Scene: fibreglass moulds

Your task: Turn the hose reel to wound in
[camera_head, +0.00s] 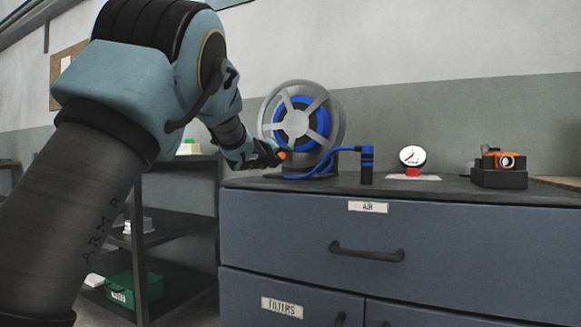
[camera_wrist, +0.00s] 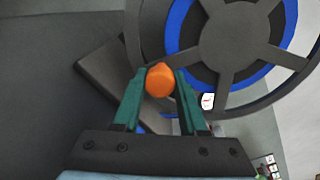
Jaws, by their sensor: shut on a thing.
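The hose reel (camera_head: 324,118) stands on the dark cabinet top, with a grey spoked wheel and a blue hose coiled inside. In the wrist view its wheel (camera_wrist: 236,32) fills the upper right. My gripper (camera_wrist: 160,80) is shut on an orange knob (camera_wrist: 160,82), which lies at the wheel's lower left edge in the head view. The knob's join to the wheel is hidden.
A white-faced gauge (camera_head: 412,156) and an orange device on a black block (camera_head: 498,170) stand further right on the cabinet top (camera_head: 450,186). Dark shelves (camera_head: 180,235) with a green box (camera_head: 133,290) are at left.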

